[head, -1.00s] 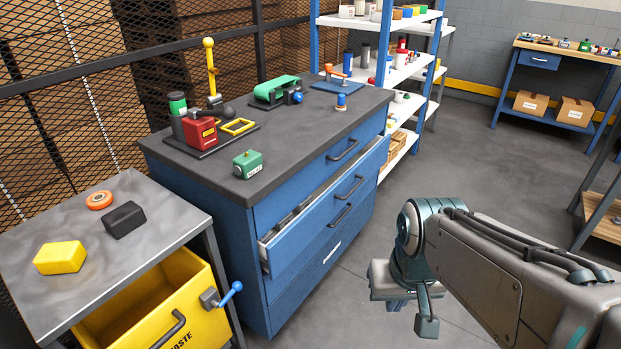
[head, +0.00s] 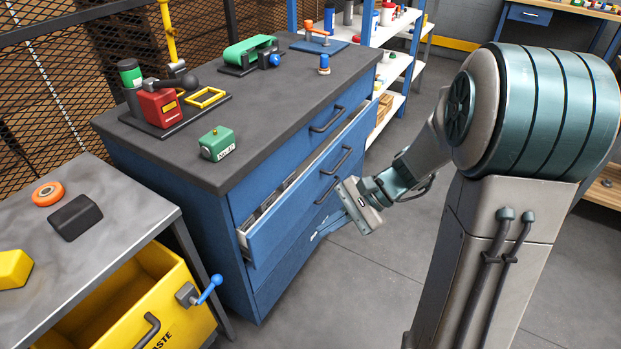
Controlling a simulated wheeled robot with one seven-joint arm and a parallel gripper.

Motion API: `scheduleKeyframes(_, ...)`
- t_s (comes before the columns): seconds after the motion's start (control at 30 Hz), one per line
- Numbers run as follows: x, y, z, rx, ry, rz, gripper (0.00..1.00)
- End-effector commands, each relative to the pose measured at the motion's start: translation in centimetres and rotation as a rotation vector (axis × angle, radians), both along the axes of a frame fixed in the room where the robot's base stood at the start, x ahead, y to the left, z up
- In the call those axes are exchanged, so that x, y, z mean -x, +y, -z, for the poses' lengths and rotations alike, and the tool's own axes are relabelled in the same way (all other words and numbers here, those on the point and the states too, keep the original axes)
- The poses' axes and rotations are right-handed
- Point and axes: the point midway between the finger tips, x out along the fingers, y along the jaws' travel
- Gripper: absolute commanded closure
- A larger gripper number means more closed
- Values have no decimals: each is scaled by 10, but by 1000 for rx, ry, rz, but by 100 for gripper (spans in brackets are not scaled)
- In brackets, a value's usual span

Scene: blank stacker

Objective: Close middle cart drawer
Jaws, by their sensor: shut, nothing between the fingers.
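The blue drawer cabinet (head: 240,265) has a dark top. Its second drawer from the top (head: 275,235) is pulled part way out, with its open top edge and some contents showing; a dark handle (head: 337,160) is on its front. The top drawer (head: 285,152) is shut. My gripper (head: 330,224) is low in front of the cabinet, pointing left toward its front, below the open drawer's handle. It is shut and holds nothing. I cannot tell whether its fingertips touch the cabinet front. My gripper partly hides the lower drawer area.
A grey side table (head: 110,240) with a yellow waste bin (head: 165,320) and a blue-knobbed lever (head: 208,290) stands at left. A green block (head: 217,143) and fixtures lie on the cabinet top. Shelves (head: 405,68) stand behind. The floor (head: 370,290) in front is clear.

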Motion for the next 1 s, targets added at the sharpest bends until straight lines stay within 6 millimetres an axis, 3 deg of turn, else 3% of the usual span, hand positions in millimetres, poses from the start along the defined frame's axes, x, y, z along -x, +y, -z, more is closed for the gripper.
scheduleKeyframes(0.03,-16,-2,13,-70,50,75,100)
scheduleKeyframes(0.23,-80,-18,46,-349,197,367,100)
scheduleKeyframes(0.5,-150,-70,100,-671,312,723,100)
scheduleKeyframes(0.77,-174,-99,125,-802,336,870,100)
scheduleKeyframes(1.0,-191,-78,126,-808,336,874,100)
